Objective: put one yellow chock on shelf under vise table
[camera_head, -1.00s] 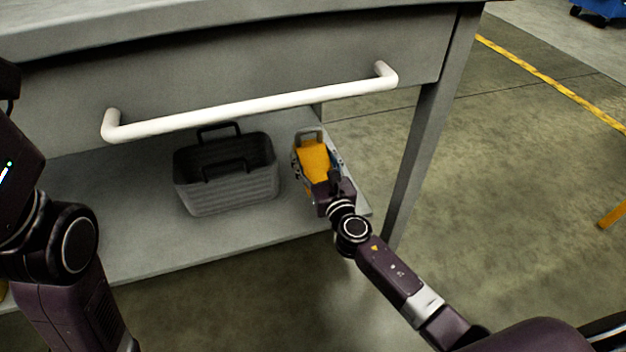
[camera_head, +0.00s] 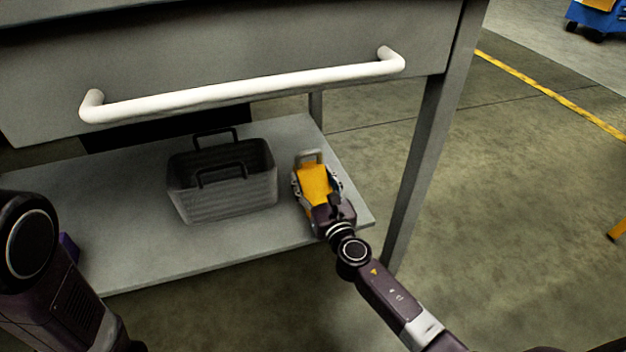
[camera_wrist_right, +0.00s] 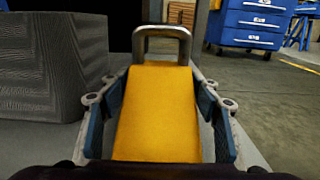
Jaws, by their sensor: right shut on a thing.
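The yellow chock (camera_head: 315,180) has a grey metal handle at its far end. My right gripper (camera_head: 317,184) is shut on it, over the right end of the grey shelf (camera_head: 130,255) under the table. In the right wrist view the chock (camera_wrist_right: 158,112) lies between the two blue-padded fingers of my right gripper (camera_wrist_right: 158,115). Whether its underside touches the shelf is hidden. My left arm shows at the lower left in the head view, but its fingers are not visible.
A grey basket (camera_head: 222,185) with two handles stands on the shelf left of the chock. The table's drawer with a white handle (camera_head: 245,90) overhangs the shelf. A table leg (camera_head: 425,150) rises right of my right arm. A blue cabinet (camera_wrist_right: 252,22) stands far behind.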

